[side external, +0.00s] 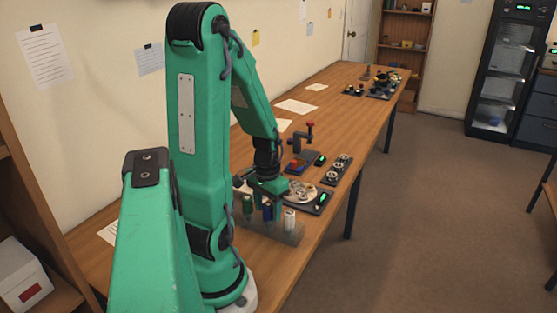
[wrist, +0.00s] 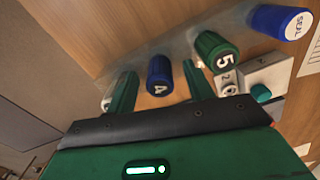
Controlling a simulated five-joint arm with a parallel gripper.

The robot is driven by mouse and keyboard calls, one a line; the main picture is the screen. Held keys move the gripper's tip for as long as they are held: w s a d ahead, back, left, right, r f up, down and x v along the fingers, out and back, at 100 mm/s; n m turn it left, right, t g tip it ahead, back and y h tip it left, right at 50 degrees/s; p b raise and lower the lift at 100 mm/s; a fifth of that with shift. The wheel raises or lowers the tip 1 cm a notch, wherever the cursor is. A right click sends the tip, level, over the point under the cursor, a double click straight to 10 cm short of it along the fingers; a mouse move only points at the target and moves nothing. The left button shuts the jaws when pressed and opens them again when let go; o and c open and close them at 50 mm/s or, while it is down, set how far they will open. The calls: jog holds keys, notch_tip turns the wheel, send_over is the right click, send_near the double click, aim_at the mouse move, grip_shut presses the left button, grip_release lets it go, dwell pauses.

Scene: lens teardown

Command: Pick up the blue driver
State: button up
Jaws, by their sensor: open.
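The blue driver, marked 4, shows in the wrist view (wrist: 160,78) between the two green fingers of my gripper (wrist: 160,88). The fingers stand apart on either side of its cap. I cannot tell whether they touch it. In the side external view the blue driver (side external: 267,211) stands upright in a clear rack (side external: 285,236), under my gripper (side external: 268,198). A green driver (side external: 247,205) is to its left and a white-topped driver (side external: 290,219) to its right. The wrist view shows the green driver's 5 mark (wrist: 224,62).
A blue cylinder marked SEAL (wrist: 282,21) and a pale block (wrist: 262,75) lie beyond the green driver. A tray with round parts (side external: 303,193), a small red-topped fixture (side external: 305,140) and a dark parts strip (side external: 338,168) stand farther along the wooden bench (side external: 345,100).

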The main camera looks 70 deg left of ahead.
jog(key=shift+c, duration=0.2)
jog(key=c, duration=1)
jog(key=shift+o, duration=0.2)
jog(key=shift+r, duration=0.1)
jog(key=shift+r, duration=1.9)
jog(key=w+d+r, duration=0.1)
jog(key=d+r, duration=0.1)
jog(key=d, duration=0.1)
jog(key=w+d+r, duration=0.1)
jog(key=d+r, duration=0.1)
jog(key=d, duration=0.2)
jog(key=w+d+r, duration=0.1)
jog(key=d+r, duration=0.2)
jog(key=d, duration=0.1)
jog(key=shift+w, duration=0.3)
jog(key=shift+d, duration=0.1)
